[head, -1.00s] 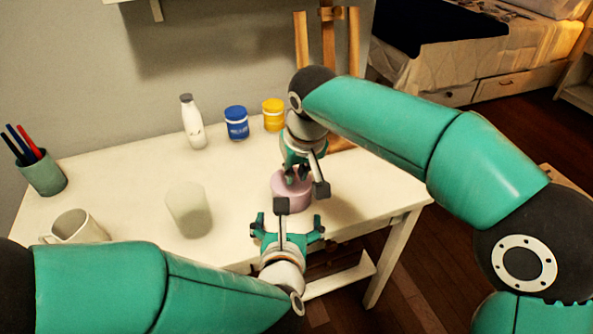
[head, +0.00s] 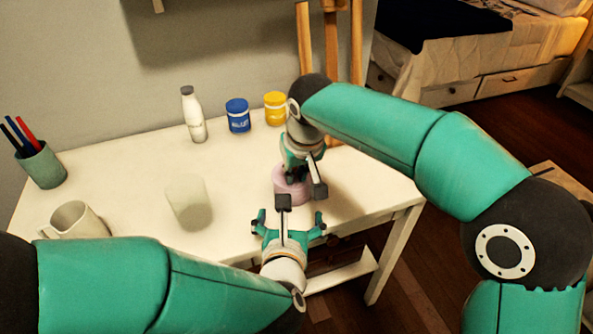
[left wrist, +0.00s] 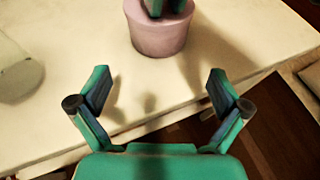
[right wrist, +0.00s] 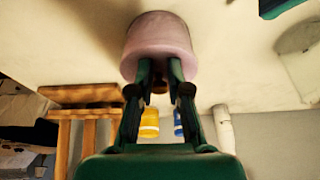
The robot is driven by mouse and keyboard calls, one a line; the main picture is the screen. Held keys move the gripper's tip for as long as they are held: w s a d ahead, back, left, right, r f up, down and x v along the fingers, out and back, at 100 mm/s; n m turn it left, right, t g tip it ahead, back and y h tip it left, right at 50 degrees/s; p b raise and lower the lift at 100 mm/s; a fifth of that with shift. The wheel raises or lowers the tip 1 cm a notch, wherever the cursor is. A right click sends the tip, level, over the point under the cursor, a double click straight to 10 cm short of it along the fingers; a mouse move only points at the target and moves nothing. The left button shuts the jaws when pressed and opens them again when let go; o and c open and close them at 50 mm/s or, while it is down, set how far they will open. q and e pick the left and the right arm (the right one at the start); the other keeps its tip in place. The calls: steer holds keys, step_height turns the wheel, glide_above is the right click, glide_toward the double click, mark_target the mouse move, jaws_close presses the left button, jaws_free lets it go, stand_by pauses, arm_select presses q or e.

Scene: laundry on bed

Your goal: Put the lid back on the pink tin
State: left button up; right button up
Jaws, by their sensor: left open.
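The pink tin (head: 291,187) stands upright near the front right of the white table. It also shows in the left wrist view (left wrist: 160,40) and the right wrist view (right wrist: 160,38). My right gripper (head: 297,172) is over its top, fingers close together and pointing down at it; the fingers show in the right wrist view (right wrist: 160,68). Whether they grip a lid is not clear, and I cannot tell a separate lid from the tin. My left gripper (head: 289,220) is open and empty, in front of the tin at the table's front edge, apart from it.
A frosted cup (head: 188,203) and a white mug (head: 76,221) stand to the left. A pen holder (head: 43,165) is at the far left. A white bottle (head: 193,115), a blue jar (head: 238,116) and a yellow jar (head: 275,109) stand at the back.

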arm_select(q)
steer(key=shift+r, duration=0.1)
step_height(320, 180, up, 4)
steer(key=p, duration=0.3)
steer(key=shift+f+p, duration=0.25)
steer(key=shift+p, duration=0.1)
arm_select(e)
steer(key=v, duration=0.5)
steer(key=shift+r, duration=0.15)
arm_select(q)
steer(key=shift+r, duration=0.2)
arm_select(e)
steer(key=shift+s+r, duration=0.25)
steer(key=shift+r, duration=0.1)
